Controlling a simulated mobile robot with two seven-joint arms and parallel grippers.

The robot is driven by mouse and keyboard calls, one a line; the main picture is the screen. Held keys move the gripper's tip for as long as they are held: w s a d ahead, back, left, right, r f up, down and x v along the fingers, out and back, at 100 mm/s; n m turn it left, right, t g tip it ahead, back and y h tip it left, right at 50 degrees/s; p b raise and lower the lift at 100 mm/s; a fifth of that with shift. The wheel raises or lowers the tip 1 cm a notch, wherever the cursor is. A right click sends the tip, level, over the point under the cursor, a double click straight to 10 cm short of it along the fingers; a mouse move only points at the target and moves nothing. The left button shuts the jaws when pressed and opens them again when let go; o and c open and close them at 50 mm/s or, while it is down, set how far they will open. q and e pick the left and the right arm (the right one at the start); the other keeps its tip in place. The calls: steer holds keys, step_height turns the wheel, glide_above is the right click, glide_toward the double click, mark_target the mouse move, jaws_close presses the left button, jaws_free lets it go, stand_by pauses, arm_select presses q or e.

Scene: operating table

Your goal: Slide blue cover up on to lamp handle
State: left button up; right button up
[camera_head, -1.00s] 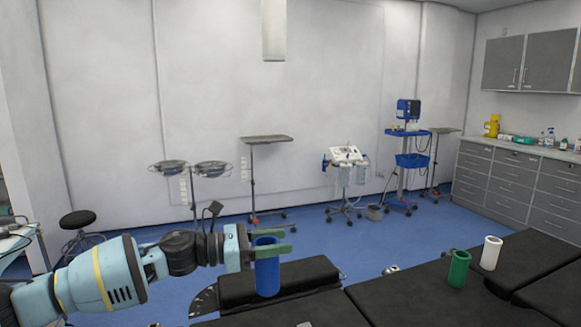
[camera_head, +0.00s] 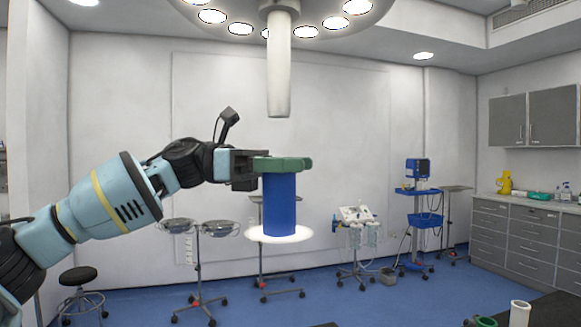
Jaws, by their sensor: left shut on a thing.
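The blue cover (camera_head: 279,205) is an upright open cylinder with a pale, bright disc around its lower end. My left gripper (camera_head: 284,163) has green fingers and is shut on the blue cover near its top rim. The lamp handle (camera_head: 279,75) is a white vertical rod hanging from the surgical lamp (camera_head: 300,14) at the top. The cover is below the handle, roughly in line with it in the picture, with a gap between them. The depth between them is hard to judge.
Instrument stands (camera_head: 197,230), a stool (camera_head: 79,277) and a blue equipment cart (camera_head: 420,205) stand farther back. Grey cabinets (camera_head: 530,240) line the right wall.

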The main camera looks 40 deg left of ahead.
arm_select(q)
step_height(320, 180, up, 6)
steer(key=shift+f+p, duration=0.1)
steer(key=shift+p, duration=0.55)
stand_by(0.3)
stand_by(1.1)
stand_by(0.3)
steer(key=shift+b, duration=0.35)
stand_by(0.5)
